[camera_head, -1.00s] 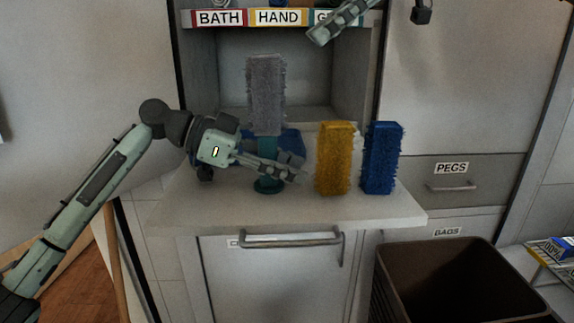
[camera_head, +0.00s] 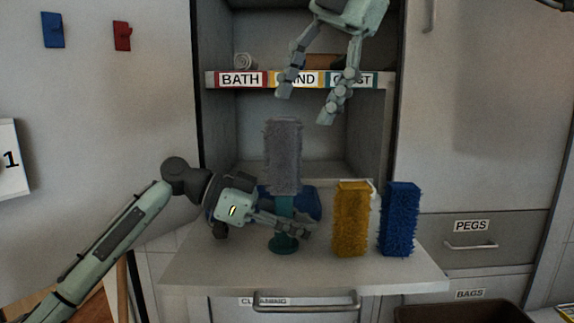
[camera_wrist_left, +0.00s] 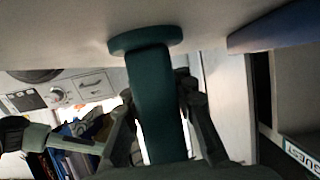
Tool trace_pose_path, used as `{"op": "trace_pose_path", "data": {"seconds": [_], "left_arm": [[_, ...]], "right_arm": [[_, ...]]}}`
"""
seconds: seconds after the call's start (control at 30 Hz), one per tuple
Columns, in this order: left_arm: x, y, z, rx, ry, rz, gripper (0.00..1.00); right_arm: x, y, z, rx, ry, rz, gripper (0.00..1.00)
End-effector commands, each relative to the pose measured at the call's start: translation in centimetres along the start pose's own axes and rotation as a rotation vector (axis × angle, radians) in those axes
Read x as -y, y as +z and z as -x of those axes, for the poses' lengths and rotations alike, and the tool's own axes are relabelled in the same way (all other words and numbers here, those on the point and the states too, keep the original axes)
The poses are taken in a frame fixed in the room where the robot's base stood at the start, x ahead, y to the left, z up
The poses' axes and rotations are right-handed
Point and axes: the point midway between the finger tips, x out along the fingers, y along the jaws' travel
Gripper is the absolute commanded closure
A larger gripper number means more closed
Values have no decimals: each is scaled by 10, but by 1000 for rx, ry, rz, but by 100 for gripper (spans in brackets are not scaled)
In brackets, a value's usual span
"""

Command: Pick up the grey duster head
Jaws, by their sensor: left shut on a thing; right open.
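The grey duster head (camera_head: 283,155) is a fuzzy upright block on top of a teal handle (camera_head: 283,208). The handle's round foot (camera_head: 284,244) is at the counter surface. My left gripper (camera_head: 296,230) is shut on the handle, below the head. In the left wrist view the teal handle (camera_wrist_left: 158,105) runs between the fingers, with its disc-shaped foot (camera_wrist_left: 146,40) at the top of the picture. My right gripper (camera_head: 306,106) is open, fingers pointing down, above the grey head and apart from it in the picture.
A yellow duster head (camera_head: 351,220) and a blue one (camera_head: 400,220) stand upright to the right on the counter (camera_head: 330,277). A blue object (camera_head: 308,203) lies partly hidden behind the handle. A labelled shelf (camera_head: 306,79) crosses behind the right gripper. A dark bin (camera_head: 460,312) is lower right.

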Motion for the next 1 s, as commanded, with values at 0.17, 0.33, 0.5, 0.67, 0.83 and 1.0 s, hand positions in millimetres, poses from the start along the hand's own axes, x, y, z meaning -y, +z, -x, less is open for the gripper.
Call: {"op": "trace_pose_path", "data": {"seconds": [0.17, 0.33, 0.5, 0.67, 0.83, 1.0], "left_arm": [[0, -1, 0, -1, 0, -1, 100], [0, -1, 0, -2, 0, -1, 100], [0, -1, 0, -2, 0, -1, 100], [0, -1, 0, -2, 0, -1, 100], [0, -1, 0, -2, 0, -1, 100], [0, -1, 0, -2, 0, -1, 100]], "right_arm": [[-10, -30, 8, 296, -128, 502, 38], [-17, -42, 16, 445, -223, 752, 38], [-18, -34, 3, 477, -251, 810, 38], [-17, -20, -22, 475, -249, 808, 38], [-17, -11, -38, 474, -246, 806, 38], [-18, -3, -49, 473, -247, 805, 38]]}}
